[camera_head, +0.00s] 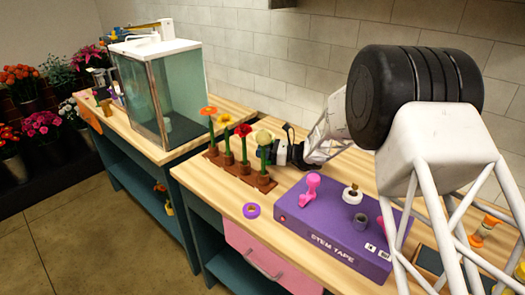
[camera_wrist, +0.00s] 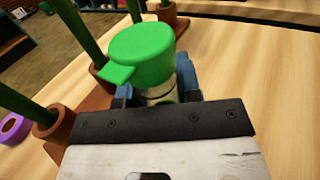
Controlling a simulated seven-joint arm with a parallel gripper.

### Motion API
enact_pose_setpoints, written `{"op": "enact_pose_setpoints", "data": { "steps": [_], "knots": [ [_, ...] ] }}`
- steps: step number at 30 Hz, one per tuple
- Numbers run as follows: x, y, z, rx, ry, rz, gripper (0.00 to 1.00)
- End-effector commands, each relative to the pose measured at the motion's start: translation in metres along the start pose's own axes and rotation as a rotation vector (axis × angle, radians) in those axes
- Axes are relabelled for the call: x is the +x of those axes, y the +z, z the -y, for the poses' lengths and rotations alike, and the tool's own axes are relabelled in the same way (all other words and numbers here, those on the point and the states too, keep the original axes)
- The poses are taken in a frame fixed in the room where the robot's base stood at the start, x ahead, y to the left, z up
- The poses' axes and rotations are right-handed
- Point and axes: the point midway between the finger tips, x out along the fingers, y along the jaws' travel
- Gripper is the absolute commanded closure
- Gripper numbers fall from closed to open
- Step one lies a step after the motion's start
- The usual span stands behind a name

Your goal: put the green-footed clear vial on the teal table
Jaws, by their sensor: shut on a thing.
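In the wrist view, my gripper (camera_wrist: 160,92) is shut on the green-footed clear vial (camera_wrist: 145,52). The vial's broad green end, with a flat tab on its left, faces the camera; a short pale, see-through part shows below it between blue finger pads. The rest of the vial is hidden. In the head view, my gripper (camera_head: 279,152) is just right of the flower rack, and I cannot make out the vial there. Two benches have teal frames and wooden tops: the near one (camera_head: 205,222) and the far-left one (camera_head: 160,190). I cannot tell which is the teal table.
A brown rack (camera_head: 240,172) with several upright flowers stands close beside my gripper. A purple stem tape box (camera_head: 335,225) with a pink holder (camera_head: 310,188) sits in front. A purple ring (camera_head: 251,211) lies nearby. A glass case (camera_head: 160,95) stands on the far-left bench.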

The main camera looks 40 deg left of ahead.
Motion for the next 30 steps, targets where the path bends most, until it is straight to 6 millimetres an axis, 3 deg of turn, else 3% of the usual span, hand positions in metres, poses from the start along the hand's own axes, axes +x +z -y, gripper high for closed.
{"op": "enact_pose_setpoints", "data": {
  "steps": [20, 21, 27, 30],
  "knots": [
    [0.0000, -0.0087, 0.0003, -0.001, 0.000, 0.000, 1.00],
    [0.0000, -0.0090, 0.0003, -0.001, 0.000, 0.000, 0.67],
    [0.0000, -0.0091, 0.0002, 0.000, 0.000, 0.000, 0.39],
    [0.0000, -0.0093, 0.0001, 0.000, 0.000, 0.000, 0.39]
  ]
}}
